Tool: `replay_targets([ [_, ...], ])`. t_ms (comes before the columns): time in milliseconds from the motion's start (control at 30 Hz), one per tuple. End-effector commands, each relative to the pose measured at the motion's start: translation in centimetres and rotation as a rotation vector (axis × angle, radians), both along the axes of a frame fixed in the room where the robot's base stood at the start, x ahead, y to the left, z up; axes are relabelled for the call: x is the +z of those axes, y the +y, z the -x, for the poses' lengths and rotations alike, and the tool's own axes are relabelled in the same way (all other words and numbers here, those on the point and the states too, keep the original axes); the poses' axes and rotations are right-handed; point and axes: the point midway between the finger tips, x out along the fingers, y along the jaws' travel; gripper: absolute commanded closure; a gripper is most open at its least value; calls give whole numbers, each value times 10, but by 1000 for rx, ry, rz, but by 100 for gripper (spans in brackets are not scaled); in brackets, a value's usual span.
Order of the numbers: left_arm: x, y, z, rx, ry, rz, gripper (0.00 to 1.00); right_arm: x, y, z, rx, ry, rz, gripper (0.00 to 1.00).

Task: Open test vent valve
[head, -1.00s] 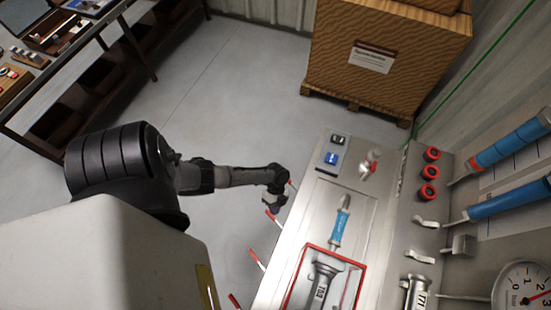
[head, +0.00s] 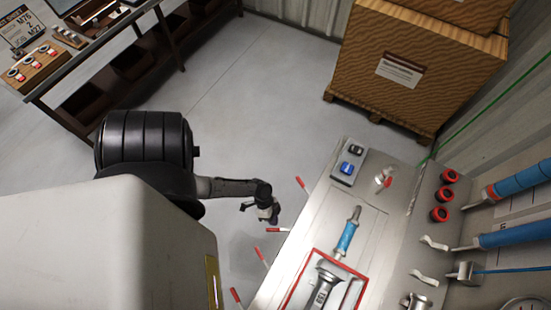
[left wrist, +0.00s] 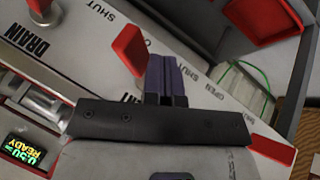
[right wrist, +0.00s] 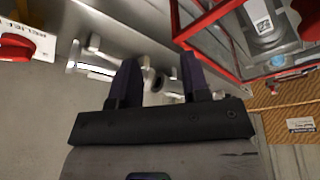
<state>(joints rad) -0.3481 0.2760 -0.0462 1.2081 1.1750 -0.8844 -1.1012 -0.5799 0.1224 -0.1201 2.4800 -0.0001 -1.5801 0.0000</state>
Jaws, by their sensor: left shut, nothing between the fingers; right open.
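My left gripper (head: 268,214) is low beside the left side of the skid bench, its fingers shut and empty. In the left wrist view its fingertips (left wrist: 162,60) are right beside a red lever handle (left wrist: 130,48); I cannot tell whether they touch. In the head view a red lever (head: 277,230) by this gripper lies level, while the other red levers (head: 303,184) slant. Panel lettering reads DRAIN, OPEN and SHUT; no vent label is readable. My right gripper (right wrist: 158,75) is open before metal pipe fittings (right wrist: 95,58) and is outside the head view.
A red-framed clear case (right wrist: 222,38) is close to my right gripper. A wooden crate (head: 400,85) stands behind. The floor left of the bench is clear.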

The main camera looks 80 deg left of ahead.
Motion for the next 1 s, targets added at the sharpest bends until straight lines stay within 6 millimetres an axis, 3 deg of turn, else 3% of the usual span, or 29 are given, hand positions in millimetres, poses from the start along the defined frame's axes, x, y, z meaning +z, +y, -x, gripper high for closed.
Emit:
replay_targets([
  [400,0,-10,7,146,-1,0,100,1,2,0,-5,0,-7,57],
  [1000,1,-11,8,160,1,1,100,1,-1,0,2,1,3,57],
])
